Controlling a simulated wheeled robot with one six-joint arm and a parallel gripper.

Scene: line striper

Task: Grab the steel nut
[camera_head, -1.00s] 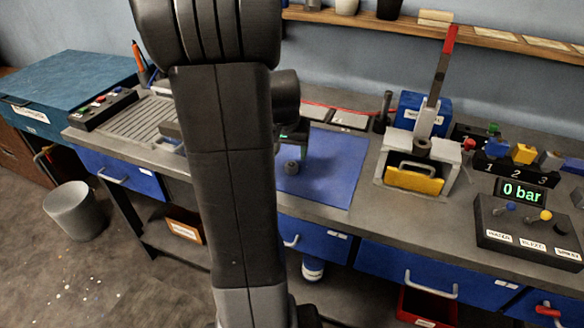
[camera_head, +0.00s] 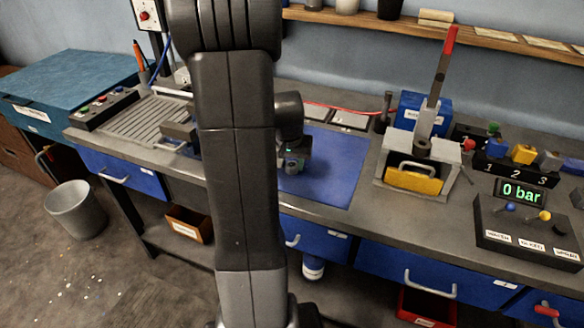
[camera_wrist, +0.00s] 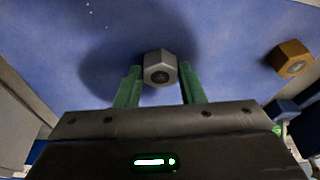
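The steel nut (camera_wrist: 160,68) is a grey hexagon with a dark hole, on the blue mat (camera_wrist: 110,30) in the wrist view. My gripper (camera_wrist: 160,85) has its two green fingers apart, one on each side of the nut's near part. A narrow gap shows between the nut and the right finger; the left finger is very close to it, and I cannot tell whether it touches. In the head view my gripper (camera_head: 293,166) is low over the blue mat (camera_head: 335,165), and the nut there is hidden by it.
A brass-coloured nut (camera_wrist: 290,58) lies to the right in the wrist view, with a blue object (camera_wrist: 283,108) near it. In the head view a press with a red-tipped lever (camera_head: 425,150) stands right of the mat. The mat's right part is clear.

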